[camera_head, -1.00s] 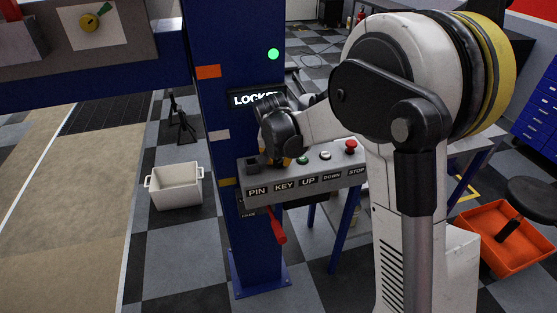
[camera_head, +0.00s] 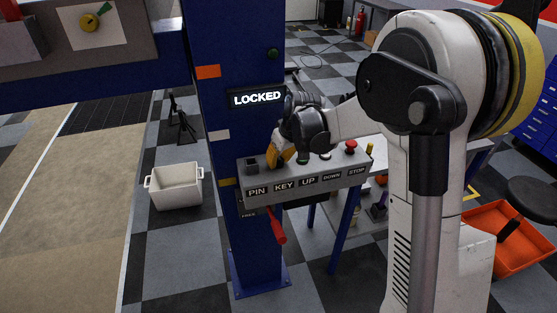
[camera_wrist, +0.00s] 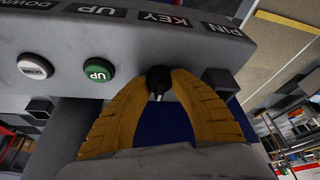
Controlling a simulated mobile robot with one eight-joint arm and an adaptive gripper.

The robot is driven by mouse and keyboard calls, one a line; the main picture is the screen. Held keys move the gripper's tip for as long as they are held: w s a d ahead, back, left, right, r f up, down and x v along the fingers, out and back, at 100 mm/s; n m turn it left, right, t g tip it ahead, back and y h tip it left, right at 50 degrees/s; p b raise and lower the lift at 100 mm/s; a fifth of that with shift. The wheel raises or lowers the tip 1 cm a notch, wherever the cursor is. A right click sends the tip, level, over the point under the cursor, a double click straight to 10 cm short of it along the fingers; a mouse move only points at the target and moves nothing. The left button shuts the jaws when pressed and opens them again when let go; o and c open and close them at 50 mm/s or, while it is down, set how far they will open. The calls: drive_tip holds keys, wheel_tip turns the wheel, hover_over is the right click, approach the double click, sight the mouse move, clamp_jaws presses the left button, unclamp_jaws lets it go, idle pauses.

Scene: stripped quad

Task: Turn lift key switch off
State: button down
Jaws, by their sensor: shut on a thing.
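My gripper (camera_head: 280,158) is at the grey lift control box (camera_head: 325,180), above the KEY label. In the wrist view its two yellow fingers (camera_wrist: 159,84) are closed around the small black key switch (camera_wrist: 158,77), whose lower part shows between the fingertips. In the head view my gripper hides the switch. The LOCKED sign (camera_head: 257,98) on the blue lift post (camera_head: 240,60) is lit. The round lamp (camera_head: 273,54) above it is dark.
The green UP button (camera_wrist: 98,70) and white DOWN button (camera_wrist: 35,66) sit beside the key switch. A red STOP button (camera_head: 351,147) is at the box's right end. A red-handled lever (camera_head: 278,228) hangs below. A white bin (camera_head: 175,186) stands on the floor to the left.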

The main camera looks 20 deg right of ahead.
drive_tip(key=shift+n, duration=0.3)
idle(0.4)
drive_tip(key=c, duration=1.1)
unclamp_jaws()
drive_tip(key=v, duration=1.2)
drive_tip(key=shift+w+d, duration=0.1)
drive_tip(key=shift+w, duration=0.05)
